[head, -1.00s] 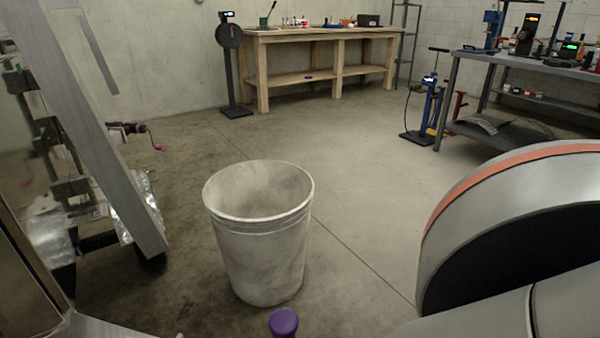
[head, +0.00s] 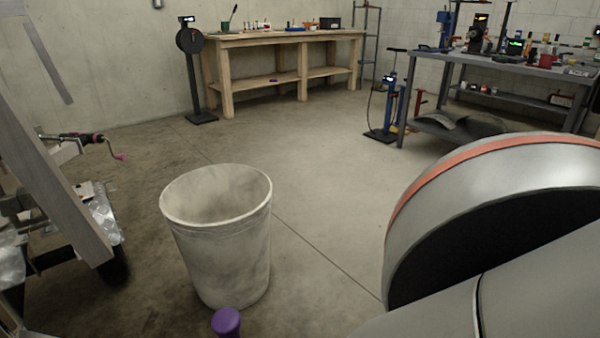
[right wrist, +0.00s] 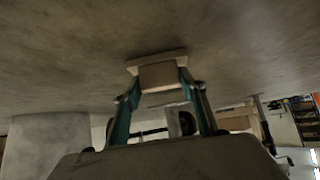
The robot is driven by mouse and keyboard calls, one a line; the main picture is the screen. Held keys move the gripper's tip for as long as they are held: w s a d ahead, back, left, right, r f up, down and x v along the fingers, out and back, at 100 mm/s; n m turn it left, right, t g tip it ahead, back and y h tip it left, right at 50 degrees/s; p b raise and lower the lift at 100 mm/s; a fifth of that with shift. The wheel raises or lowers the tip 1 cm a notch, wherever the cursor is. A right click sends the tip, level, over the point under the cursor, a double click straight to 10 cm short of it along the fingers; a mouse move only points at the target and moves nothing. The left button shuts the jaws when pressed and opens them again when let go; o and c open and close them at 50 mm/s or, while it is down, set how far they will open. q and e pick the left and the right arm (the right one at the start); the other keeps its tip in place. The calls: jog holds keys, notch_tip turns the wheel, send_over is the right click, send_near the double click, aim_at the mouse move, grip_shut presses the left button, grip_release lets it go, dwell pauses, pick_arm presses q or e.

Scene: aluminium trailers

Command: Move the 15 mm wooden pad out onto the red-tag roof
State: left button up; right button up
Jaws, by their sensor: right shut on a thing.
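In the right wrist view my right gripper (right wrist: 160,88) is shut on a pale wooden pad (right wrist: 158,74). The pad sits between the fingertips, and a wider flat piece shows at its far end. The pad appears clear of surrounding objects, with concrete floor beyond it. Its thickness cannot be read here. My left gripper is in neither view. I cannot make out a roof with a red tag in either view.
A whitish bin (head: 218,240) stands on the floor, with a purple knob (head: 226,322) in front. Part of an aluminium trailer (head: 58,190) is at left. A wooden bench (head: 275,38) and a grey bench (head: 500,64) stand behind. The middle floor is open.

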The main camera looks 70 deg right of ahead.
jog(key=o, duration=1.4)
jog(key=shift+s, duration=0.1)
jog(key=shift+v, duration=5.9)
jog(key=shift+r, duration=0.15)
